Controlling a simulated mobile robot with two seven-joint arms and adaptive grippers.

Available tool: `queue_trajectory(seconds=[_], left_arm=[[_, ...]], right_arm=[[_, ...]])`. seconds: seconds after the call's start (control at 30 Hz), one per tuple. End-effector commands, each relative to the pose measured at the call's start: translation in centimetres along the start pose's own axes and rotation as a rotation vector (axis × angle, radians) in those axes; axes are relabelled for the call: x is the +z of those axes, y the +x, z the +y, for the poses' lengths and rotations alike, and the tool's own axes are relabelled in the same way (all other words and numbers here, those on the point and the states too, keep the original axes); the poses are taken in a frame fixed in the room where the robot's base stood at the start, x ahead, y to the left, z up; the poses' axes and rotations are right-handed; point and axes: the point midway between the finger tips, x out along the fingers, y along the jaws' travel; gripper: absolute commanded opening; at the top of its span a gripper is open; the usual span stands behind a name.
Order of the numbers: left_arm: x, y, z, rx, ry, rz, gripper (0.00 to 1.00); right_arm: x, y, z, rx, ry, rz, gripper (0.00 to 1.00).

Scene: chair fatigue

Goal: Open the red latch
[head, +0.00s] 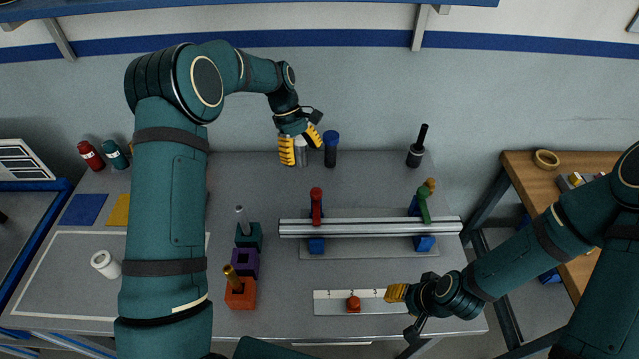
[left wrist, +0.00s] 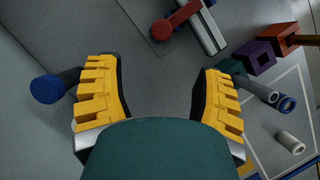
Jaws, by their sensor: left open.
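The red latch (head: 316,205) stands upright at the left part of a silver rail (head: 365,229), above a blue block (head: 316,245). It also shows at the top of the left wrist view (left wrist: 178,20), beyond my fingertips. My left gripper (head: 300,148) is open, up and left of the red latch near the table's back edge, and apart from it. In the left wrist view its yellow fingers are spread with only bare table seen between them. My right gripper (head: 397,293) is near the table's front, below the rail; its finger opening cannot be made out.
A green latch (head: 424,203) stands on the rail's right part. A blue-capped cylinder (head: 331,149) stands close right of my left gripper. A black-handled tool (head: 417,146) stands back right. Coloured blocks (head: 245,262) stand left of the rail. A numbered strip with a red knob (head: 353,304) lies in front.

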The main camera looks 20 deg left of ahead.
Motion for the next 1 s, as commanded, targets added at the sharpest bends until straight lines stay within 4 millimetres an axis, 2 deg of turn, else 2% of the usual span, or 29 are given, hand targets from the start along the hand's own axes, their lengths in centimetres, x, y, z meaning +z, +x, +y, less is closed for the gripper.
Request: queue_trajectory(seconds=[0.6, 0.8, 1.0], left_arm=[[0.1, 11.0, -0.1, -0.004, 0.000, -0.003, 0.67], [0.0, 12.8, -0.1, -0.002, -0.001, -0.001, 0.67], [0.0, 13.2, -0.1, -0.001, -0.001, -0.001, 0.67]], right_arm=[[0.0, -0.1, 0.0, 0.000, 0.000, 0.000, 0.47], [0.0, -0.1, 0.0, 0.000, 0.000, 0.000, 0.47], [0.0, -0.1, 0.0, 0.000, 0.000, 0.000, 0.47]])
